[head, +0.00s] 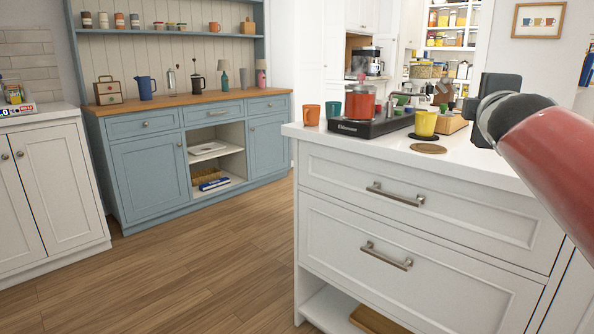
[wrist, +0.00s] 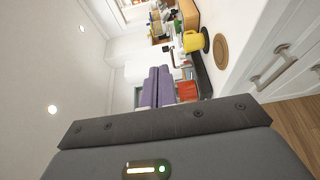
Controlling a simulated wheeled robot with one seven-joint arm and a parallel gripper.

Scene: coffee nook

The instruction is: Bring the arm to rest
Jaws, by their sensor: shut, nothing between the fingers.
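My gripper shows in the wrist view (wrist: 158,86), its two purple-grey fingers together with nothing between them. In the head view my red arm reaches in from the right, and the dark hand is above the right part of the white counter (head: 465,160). The hand is apart from the counter top. A yellow cup (head: 425,124) stands on a dark round coaster (head: 424,137) left of the hand. It also shows in the wrist view (wrist: 192,42). The fingertips are hard to make out in the head view.
A round brown coaster (head: 429,148) lies bare. A blue cabinet (head: 150,178) stands across open wooden floor.

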